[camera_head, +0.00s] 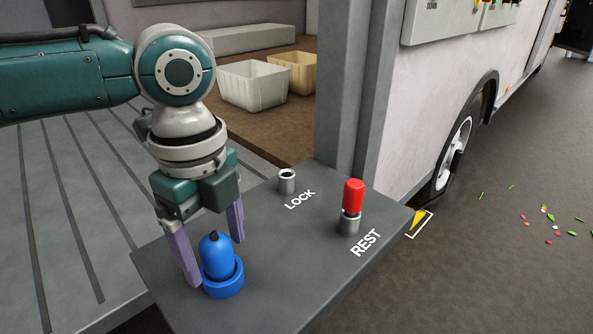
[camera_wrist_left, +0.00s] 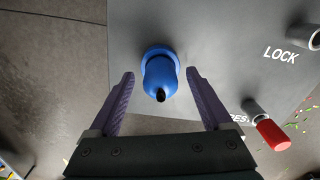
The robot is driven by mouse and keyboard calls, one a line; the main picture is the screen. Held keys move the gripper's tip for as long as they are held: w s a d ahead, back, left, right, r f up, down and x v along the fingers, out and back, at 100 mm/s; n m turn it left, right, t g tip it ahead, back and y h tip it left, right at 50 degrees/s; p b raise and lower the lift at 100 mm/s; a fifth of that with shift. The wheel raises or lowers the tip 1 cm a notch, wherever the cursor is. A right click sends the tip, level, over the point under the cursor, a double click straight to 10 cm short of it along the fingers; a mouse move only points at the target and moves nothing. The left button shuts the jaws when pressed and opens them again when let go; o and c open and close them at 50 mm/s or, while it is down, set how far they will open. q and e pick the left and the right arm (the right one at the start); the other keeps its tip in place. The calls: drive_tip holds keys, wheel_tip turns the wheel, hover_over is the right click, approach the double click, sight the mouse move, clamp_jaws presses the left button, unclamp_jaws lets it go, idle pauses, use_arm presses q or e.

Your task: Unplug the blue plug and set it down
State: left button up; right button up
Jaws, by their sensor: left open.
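The blue plug (camera_head: 215,257) stands upright in a blue ring-shaped socket (camera_head: 225,289) at the near left of a grey panel. My left gripper (camera_head: 215,262) is open, pointing down, with one purple finger on each side of the plug. In the left wrist view the plug (camera_wrist_left: 160,76) lies between and a little beyond the two fingertips (camera_wrist_left: 160,72), with visible gaps on both sides. I cannot tell whether either finger touches it in the head view. My right gripper is not in view.
The grey panel (camera_head: 290,235) also holds a red-capped peg (camera_head: 353,194) in the REST holder (camera_head: 349,224) and an empty-looking LOCK holder (camera_head: 287,182). A grey post (camera_head: 350,80) rises behind. White (camera_head: 253,86) and yellow (camera_head: 292,71) crates stand further back.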

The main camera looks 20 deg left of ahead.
use_arm(q)
clamp_jaws()
idle(1.3)
